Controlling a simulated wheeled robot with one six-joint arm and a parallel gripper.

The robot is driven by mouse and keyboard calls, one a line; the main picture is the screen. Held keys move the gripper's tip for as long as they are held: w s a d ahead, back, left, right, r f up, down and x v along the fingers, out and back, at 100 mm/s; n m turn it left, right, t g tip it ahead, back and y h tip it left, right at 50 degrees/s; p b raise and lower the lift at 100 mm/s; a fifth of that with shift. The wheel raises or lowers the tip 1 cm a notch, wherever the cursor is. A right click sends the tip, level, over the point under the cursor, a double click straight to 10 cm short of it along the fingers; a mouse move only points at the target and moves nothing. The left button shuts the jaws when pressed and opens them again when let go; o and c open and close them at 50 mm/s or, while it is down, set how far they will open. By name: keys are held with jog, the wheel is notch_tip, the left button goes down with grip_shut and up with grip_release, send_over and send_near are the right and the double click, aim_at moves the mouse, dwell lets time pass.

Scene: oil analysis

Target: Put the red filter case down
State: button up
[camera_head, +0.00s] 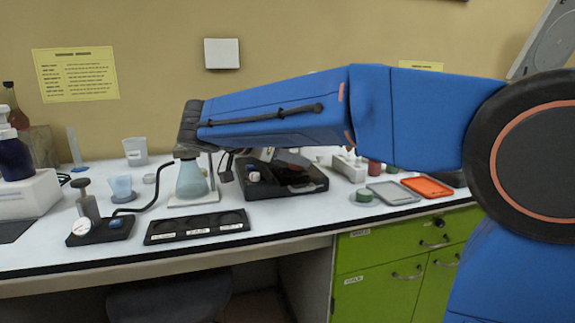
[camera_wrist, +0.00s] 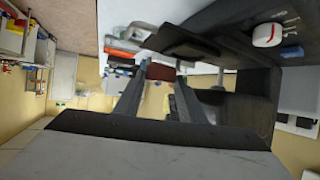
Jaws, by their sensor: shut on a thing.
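The red filter case (camera_wrist: 160,72) shows in the wrist view as a small dark red block between the fingertips. My gripper (camera_wrist: 160,79) is shut on it.
A small white and red item (camera_head: 254,176) sits at the tray's left side. A flask (camera_head: 191,181) stands close to the left. A black three-well plate (camera_head: 197,227) lies in front. To the right are a grey tray (camera_head: 394,193) and an orange tray (camera_head: 427,187).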

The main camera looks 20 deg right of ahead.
aim_at(286, 175)
jog(key=w+f, duration=0.1)
jog(key=w, duration=0.2)
jog(key=w+f, duration=0.1)
jog(key=shift+w+f, duration=0.15)
jog(key=shift+f, duration=0.2)
jog(key=shift+w+f, duration=0.2)
jog(key=shift+f, duration=0.1)
jog(key=o, duration=1.1)
jog(key=shift+a, duration=0.15)
jog(key=v, duration=1.2)
jog(key=shift+s, duration=0.1)
